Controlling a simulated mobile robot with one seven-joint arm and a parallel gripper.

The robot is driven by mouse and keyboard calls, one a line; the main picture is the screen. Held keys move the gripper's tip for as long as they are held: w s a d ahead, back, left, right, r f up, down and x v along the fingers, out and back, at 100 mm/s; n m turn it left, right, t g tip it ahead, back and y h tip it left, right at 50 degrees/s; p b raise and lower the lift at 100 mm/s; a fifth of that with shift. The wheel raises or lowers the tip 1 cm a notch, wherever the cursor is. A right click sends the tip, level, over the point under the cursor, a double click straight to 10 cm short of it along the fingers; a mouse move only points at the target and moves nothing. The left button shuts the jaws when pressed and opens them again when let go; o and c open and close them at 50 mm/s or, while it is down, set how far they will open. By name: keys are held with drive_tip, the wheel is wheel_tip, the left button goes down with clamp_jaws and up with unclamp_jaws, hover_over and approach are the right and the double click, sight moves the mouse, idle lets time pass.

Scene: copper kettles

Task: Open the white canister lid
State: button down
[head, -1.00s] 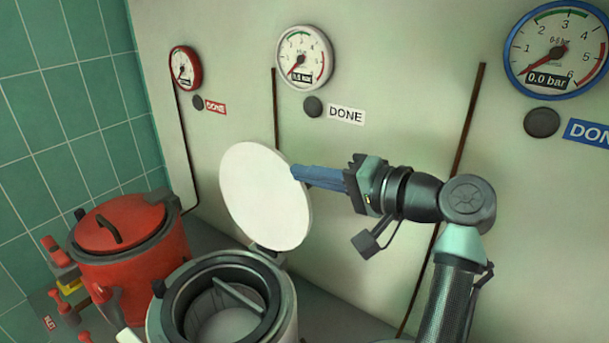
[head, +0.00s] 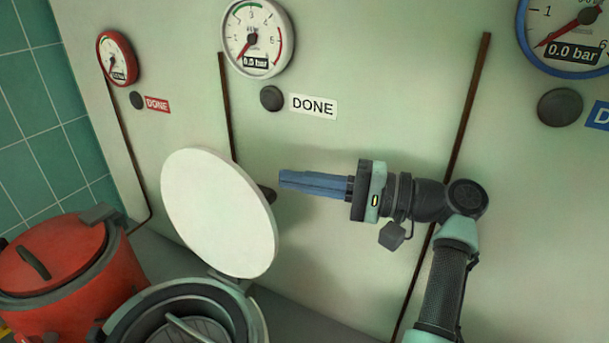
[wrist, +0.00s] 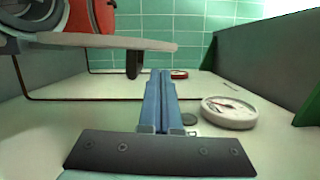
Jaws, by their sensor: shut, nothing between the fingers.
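The white canister (head: 257,318) stands at the bottom of the head view, its dark-rimmed mouth uncovered. Its white round lid (head: 217,212) stands swung up on the hinge at the canister's back. A dark knob (head: 268,193) shows behind the lid's right edge. My gripper (head: 281,181) is right of the lid, with its blue fingers together and nothing between them. The fingertips point left, and a small gap shows between them and the lid. In the wrist view the blue fingers (wrist: 161,75) are together, and the lid (wrist: 110,41) is seen edge-on at the upper left.
A red canister (head: 90,290) with its lid closed stands at the left. On the wall are a red gauge (head: 117,58), a white gauge (head: 256,38) reading 0.0 bar, and a blue gauge (head: 570,35). Round dark buttons and DONE labels (head: 314,106) sit below them.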

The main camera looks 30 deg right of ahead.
drive_tip(key=x, duration=0.6)
drive_tip(key=shift+w, duration=0.25)
drive_tip(key=shift+a+f, duration=0.1)
drive_tip(key=s+a+n+p, duration=0.2)
drive_tip(key=s+a+n, duration=0.25)
drive_tip(key=a, duration=0.25)
drive_tip(key=b+v, duration=0.1)
drive_tip(key=v, duration=1.2)
drive_tip(key=shift+r+m+h, duration=0.4)
drive_tip(key=shift+r+m, duration=0.05)
